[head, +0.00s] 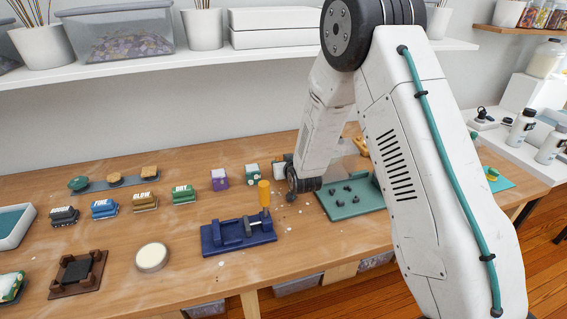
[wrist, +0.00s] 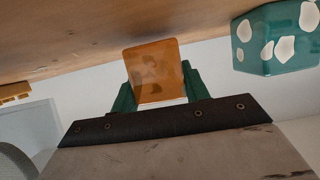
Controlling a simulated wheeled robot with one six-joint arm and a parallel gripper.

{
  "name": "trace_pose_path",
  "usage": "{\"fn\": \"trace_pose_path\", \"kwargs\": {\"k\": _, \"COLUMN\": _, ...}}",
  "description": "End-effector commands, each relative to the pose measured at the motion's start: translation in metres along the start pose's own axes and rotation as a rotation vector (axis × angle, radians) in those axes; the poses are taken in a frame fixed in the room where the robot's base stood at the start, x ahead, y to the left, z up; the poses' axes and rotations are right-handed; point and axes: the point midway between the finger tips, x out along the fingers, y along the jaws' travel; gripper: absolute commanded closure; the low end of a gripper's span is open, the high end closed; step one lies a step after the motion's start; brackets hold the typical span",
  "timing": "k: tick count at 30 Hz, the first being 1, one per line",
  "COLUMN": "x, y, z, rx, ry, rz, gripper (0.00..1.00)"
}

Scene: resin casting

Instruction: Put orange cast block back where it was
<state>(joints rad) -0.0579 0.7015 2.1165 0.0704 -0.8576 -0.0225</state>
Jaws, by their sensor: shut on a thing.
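The orange cast block (wrist: 155,72) is a translucent orange square piece with a darker shape inside. In the wrist view it sits between the green fingers of my gripper (wrist: 157,88), which are shut on it. The wooden table top (wrist: 80,35) runs across the top of that view, close to the block. I cannot tell whether the block touches the table. In the head view my arm reaches down to the back of the table, and the block cannot be made out clearly there.
A teal block with white spots (wrist: 278,40) stands beside the held block; it also shows in the head view (head: 251,171), near a purple block (head: 219,180). A blue vise (head: 238,236) with an orange handle and a green board (head: 340,211) stand in front.

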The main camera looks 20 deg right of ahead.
Motion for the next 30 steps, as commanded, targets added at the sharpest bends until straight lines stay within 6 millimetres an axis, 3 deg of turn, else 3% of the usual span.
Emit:
{"fn": "trace_pose_path", "kwargs": {"k": 6, "x": 0.002, "y": 0.000, "z": 0.007, "rx": -0.001, "ry": -0.005, "rz": 0.000, "gripper": 0.85}}
{"fn": "trace_pose_path", "kwargs": {"k": 7, "x": 0.002, "y": 0.000, "z": 0.007, "rx": -0.001, "ry": -0.006, "rz": 0.000, "gripper": 0.49}}
{"fn": "trace_pose_path", "kwargs": {"k": 9, "x": 0.002, "y": 0.000, "z": 0.009, "rx": -0.001, "ry": -0.008, "rz": 0.000, "gripper": 0.33}}
{"fn": "trace_pose_path", "kwargs": {"k": 17, "x": 0.001, "y": -0.001, "z": 0.010, "rx": -0.002, "ry": -0.011, "rz": -0.001, "gripper": 0.33}}
{"fn": "trace_pose_path", "kwargs": {"k": 22, "x": -0.004, "y": -0.001, "z": -0.002, "rx": -0.002, "ry": -0.010, "rz": -0.001, "gripper": 0.33}}
{"fn": "trace_pose_path", "kwargs": {"k": 30, "x": -0.062, "y": 0.000, "z": -0.005, "rx": -0.001, "ry": -0.006, "rz": 0.000, "gripper": 0.33}}
